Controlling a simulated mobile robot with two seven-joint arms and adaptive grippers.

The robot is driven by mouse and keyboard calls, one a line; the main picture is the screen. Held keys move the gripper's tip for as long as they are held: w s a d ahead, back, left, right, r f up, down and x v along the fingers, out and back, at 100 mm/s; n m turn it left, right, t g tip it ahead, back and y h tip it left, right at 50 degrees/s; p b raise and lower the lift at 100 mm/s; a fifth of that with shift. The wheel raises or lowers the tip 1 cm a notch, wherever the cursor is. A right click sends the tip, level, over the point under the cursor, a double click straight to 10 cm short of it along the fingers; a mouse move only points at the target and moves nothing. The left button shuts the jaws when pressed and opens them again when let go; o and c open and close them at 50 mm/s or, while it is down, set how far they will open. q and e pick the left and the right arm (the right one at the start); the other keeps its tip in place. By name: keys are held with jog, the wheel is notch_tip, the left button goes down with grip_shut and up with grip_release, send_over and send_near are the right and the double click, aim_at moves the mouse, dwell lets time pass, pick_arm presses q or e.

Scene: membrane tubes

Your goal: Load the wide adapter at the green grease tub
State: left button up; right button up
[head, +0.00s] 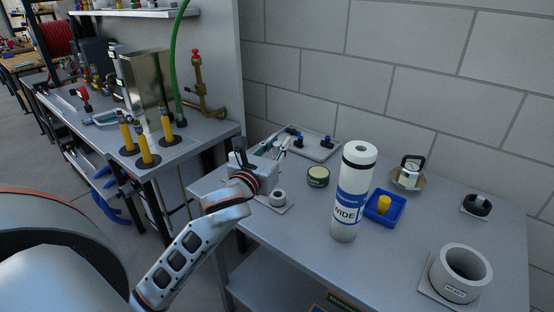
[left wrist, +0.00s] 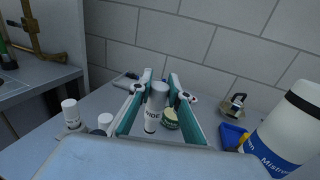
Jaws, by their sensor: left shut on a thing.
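My left gripper (head: 277,146) reaches over the left part of the workbench. The green grease tub (head: 318,176) is a low round tub with a pale lid, on the bench to the right of the gripper. In the left wrist view the tub (left wrist: 169,119) shows just behind and right of the adapter, partly hidden. I cannot tell whether they touch.
A tall white tube with a blue label (head: 350,195) stands right of the tub. Small white cylinders (left wrist: 70,112) stand left of the gripper. A fittings tray (head: 322,153) lies behind.

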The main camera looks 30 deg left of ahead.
pick_arm(q)
notch_tip(320, 180, up, 8)
jog(key=shift+r+p, duration=0.1)
jog(key=shift+p, duration=0.85)
jog(key=shift+r, duration=0.35)
jog(key=shift+w+r, duration=0.1)
jog(key=shift+w, duration=0.05)
jog(key=w+d+f+b, duration=0.3)
jog(key=w+f, duration=0.2)
jog(key=w, duration=0.3)
jog(key=w+d+f+b, duration=0.2)
jog(key=w+f, duration=0.3)
jog(key=w, duration=0.3)
jog(key=shift+w+d+f+b, duration=0.1)
jog(key=shift+f+b, duration=1.35)
jog(key=shift+w+d+f+b, duration=0.1)
jog(key=shift+f+b, duration=1.3)
jog(key=shift+b, duration=0.05)
pick_arm(e)
notch_tip(320, 180, down, 8)
jog(key=shift+s+d, duration=0.25)
jog(key=shift+d, duration=0.2)
jog(key=shift+r, duration=0.1)
